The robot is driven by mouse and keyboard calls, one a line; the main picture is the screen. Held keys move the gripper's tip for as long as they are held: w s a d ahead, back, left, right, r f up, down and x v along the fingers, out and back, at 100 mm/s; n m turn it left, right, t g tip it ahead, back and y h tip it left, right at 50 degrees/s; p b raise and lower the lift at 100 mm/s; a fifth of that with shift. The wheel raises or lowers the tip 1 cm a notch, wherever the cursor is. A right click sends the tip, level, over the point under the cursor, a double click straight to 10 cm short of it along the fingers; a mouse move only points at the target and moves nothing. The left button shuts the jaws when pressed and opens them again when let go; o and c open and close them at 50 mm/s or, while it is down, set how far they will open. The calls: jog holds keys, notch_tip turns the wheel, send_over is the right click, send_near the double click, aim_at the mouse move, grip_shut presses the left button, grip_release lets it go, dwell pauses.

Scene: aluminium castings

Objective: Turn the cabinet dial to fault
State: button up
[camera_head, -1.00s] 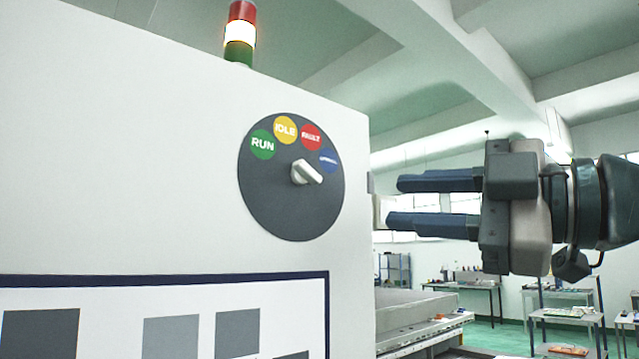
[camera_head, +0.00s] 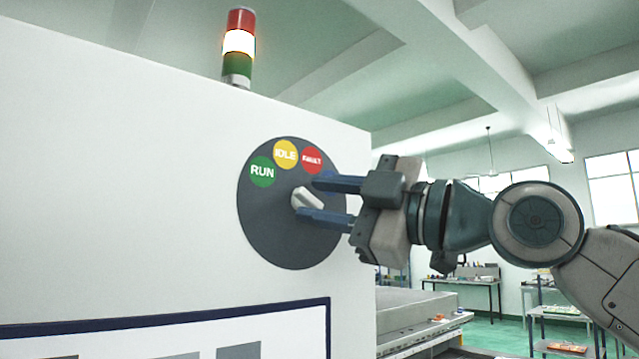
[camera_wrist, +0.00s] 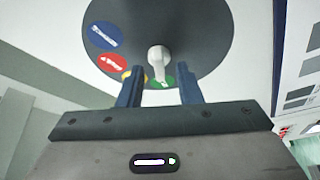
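The dial is a dark round plate (camera_head: 262,222) on the cabinet's white face (camera_head: 120,190). Its labels are green RUN (camera_head: 262,171), yellow IDLE (camera_head: 285,154), red FAULT (camera_head: 312,159) and a blue one, mostly hidden behind a finger but clear in the wrist view (camera_wrist: 104,35). The white knob (camera_head: 304,198) sits at the plate's centre, its bar slanting down to the right. My gripper (camera_head: 308,199) is open at the dial, one finger above the knob and one below. In the wrist view the knob (camera_wrist: 159,58) lies between the fingers; I cannot tell whether they touch it.
A signal tower (camera_head: 238,45) stands on top of the cabinet, its middle band lit white. A framed panel (camera_head: 170,333) is on the cabinet below the dial. Benches (camera_head: 470,285) stand farther back at the right, over a green floor.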

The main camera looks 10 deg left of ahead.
jog(key=shift+w+a+r, duration=0.15)
jog(key=shift+w+a, duration=0.05)
jog(key=shift+a, duration=0.45)
grip_shut()
jog(key=c, duration=0.7)
grip_release()
jog(key=shift+d, duration=0.15)
jog(key=c, duration=0.7)
grip_release()
